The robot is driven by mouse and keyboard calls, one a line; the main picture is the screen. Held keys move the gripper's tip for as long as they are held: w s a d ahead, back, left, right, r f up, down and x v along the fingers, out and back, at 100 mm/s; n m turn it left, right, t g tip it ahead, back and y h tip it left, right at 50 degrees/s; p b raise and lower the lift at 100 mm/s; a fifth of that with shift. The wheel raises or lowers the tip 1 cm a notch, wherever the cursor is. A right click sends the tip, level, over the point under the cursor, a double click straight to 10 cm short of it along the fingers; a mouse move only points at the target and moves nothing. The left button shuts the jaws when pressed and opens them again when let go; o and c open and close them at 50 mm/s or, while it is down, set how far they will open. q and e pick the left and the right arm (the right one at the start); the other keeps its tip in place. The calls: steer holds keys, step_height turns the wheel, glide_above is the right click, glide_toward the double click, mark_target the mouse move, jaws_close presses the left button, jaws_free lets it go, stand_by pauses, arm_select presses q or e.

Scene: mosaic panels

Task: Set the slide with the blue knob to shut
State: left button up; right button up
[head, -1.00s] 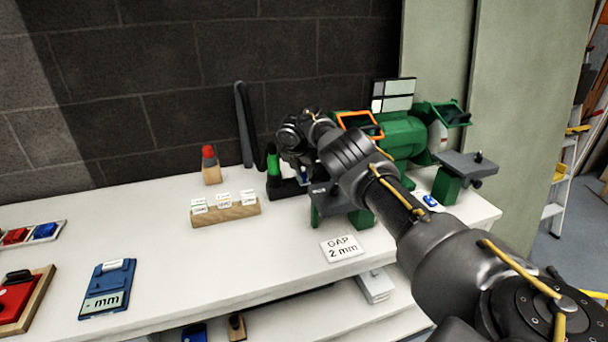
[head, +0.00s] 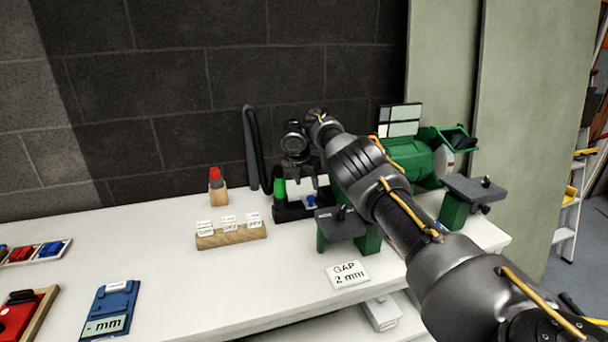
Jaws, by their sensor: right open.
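A black slide base (head: 290,210) stands near the back of the white bench, left of the green grinder. A small blue knob (head: 310,201) shows at its right part, and a green upright piece (head: 279,187) stands at its left end. My right gripper (head: 301,184) comes in from the right and points down over the base, just above the blue knob. Its jaws are open, with a pale patch showing between the fingers, and nothing is held. Whether the fingers touch the knob cannot be told. My left gripper is not in view.
The green grinder (head: 413,158) and its grey rest (head: 340,223) stand close right of the slide. A wooden card holder (head: 232,237), a red-topped block (head: 217,186) and a "GAP 2 mm" card (head: 347,274) lie around. The front middle of the bench (head: 200,295) is clear.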

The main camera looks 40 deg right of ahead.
steer(key=shift+v, duration=2.05)
steer(key=shift+f, duration=0.1)
